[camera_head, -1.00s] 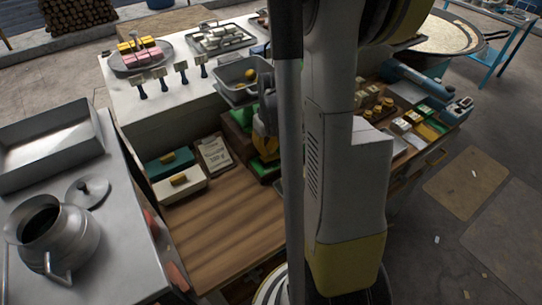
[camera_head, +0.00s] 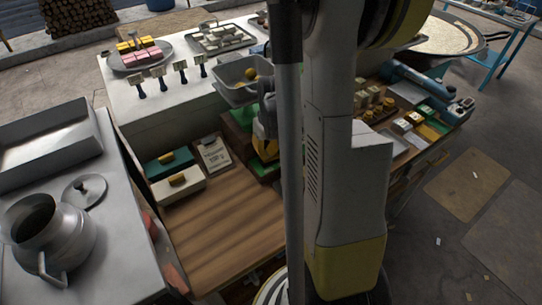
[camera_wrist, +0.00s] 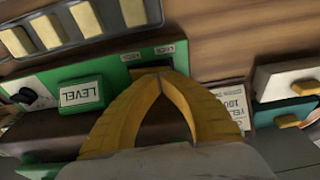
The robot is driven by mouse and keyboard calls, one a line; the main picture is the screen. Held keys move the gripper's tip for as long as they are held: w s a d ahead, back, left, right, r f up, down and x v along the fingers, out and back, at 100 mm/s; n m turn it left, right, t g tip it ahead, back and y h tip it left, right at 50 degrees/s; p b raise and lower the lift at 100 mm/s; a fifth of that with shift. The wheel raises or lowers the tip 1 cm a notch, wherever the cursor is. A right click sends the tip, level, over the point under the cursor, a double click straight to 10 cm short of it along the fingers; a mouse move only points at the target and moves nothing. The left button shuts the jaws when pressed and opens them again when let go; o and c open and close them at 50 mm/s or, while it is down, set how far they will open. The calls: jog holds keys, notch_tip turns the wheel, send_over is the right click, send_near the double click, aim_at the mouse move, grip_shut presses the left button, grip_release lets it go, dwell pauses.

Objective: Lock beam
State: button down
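My gripper (camera_wrist: 163,76) has yellow fingers that meet at their tips in the wrist view, with no object visible between them. The tips are over the edge of a green panel (camera_wrist: 110,67), just below two small labels (camera_wrist: 150,52); the lettering on them is too small to read surely. A green block marked LEVEL (camera_wrist: 80,94) sits left of the fingers. A dark knob (camera_wrist: 27,96) is farther left. In the head view my gripper (camera_head: 266,150) is partly hidden behind my column, by the green device (camera_head: 240,133). I cannot single out the beam.
A clipboard (camera_head: 213,153) and teal (camera_head: 168,162) and cream (camera_head: 180,185) boxes lie left of the gripper. A grey tray (camera_head: 236,85) stands behind it. A metal jug (camera_head: 48,235) stands at the left. The wooden tabletop (camera_head: 225,225) in front is clear.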

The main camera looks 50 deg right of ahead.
jog(key=shift+f+b, duration=0.6)
jog(key=shift+f, duration=0.1)
jog(key=shift+r, duration=0.15)
jog(key=shift+r+p, duration=2.55)
jog(key=shift+r, duration=0.85)
jog(key=shift+w+a, duration=0.1)
jog(key=shift+a, duration=0.2)
jog(key=s+a+r+n+t+b, duration=0.1)
jog(key=a+b, duration=0.5)
jog(key=a, duration=0.6)
jog(key=s+a+r+n+t+b, duration=0.1)
jog(key=s+a+t+b, duration=0.3)
jog(key=a, duration=0.9)
jog(key=shift+s+r+n+b, duration=0.25)
jog(key=shift+r+n+b, duration=0.25)
jog(key=shift+b, duration=0.75)
